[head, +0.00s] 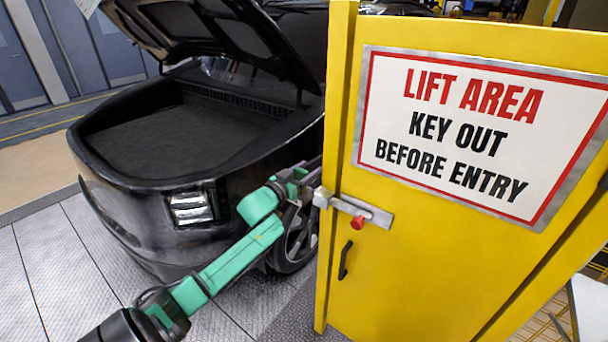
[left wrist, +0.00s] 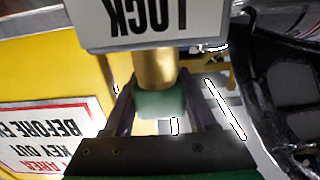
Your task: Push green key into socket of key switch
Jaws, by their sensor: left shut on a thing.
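My left gripper (head: 308,172) is beside the yellow post in the head view, its tips partly hidden there. In the left wrist view the same gripper (left wrist: 162,104) is shut on the green key (left wrist: 160,102), a green block between its two fingers. A brass cylinder (left wrist: 153,68) joins the green block to the underside, as pictured, of a grey box, the key switch (left wrist: 105,45), with an upside-down label ending in LOCK. I cannot tell whether the brass belongs to the key or the socket, or how deep the key sits. My right gripper is not in view.
A yellow gate (head: 400,270) with a LIFT AREA sign (head: 475,135) fills the right of the head view. It bears a latch (head: 375,212) with a red knob and a black handle (head: 345,260). A black car (head: 130,215) with its hood up stands at the left, close to my arm.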

